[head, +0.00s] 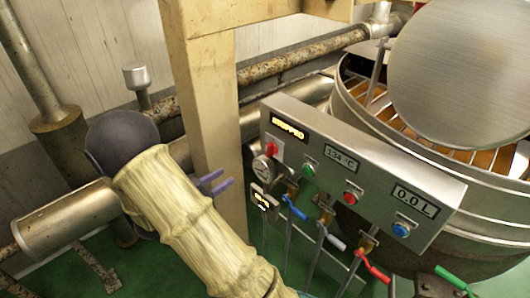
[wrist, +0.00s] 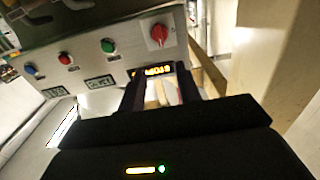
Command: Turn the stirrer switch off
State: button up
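The grey control panel (head: 375,172) carries a red rotary knob (head: 275,150) on a pale plate at its left end, the only rotary switch I see. An orange-lit display (head: 288,127) just above it appears to read "STOPPED". The knob also shows in the wrist view (wrist: 158,33), near the top, with the lit display (wrist: 153,71) below it. My gripper (head: 216,183) is left of the panel, apart from the knob. In the wrist view its two dark fingers (wrist: 160,92) stand apart with nothing held between them. The knob's exact setting is too small to tell.
Green (head: 309,168), red (head: 350,197) and blue (head: 401,229) buttons line the panel. A gauge (head: 264,169) and coloured-handle valves (head: 372,270) hang below. A beige post (head: 212,100) stands behind my gripper. The kettle (head: 450,215) with its raised round lid (head: 465,70) is behind the panel.

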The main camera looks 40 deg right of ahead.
aim_at(267, 151)
jog(key=d, duration=0.5)
jog(key=w+d, duration=0.1)
jog(key=d, duration=1.1)
jog(key=shift+w, duration=0.15)
grip_shut()
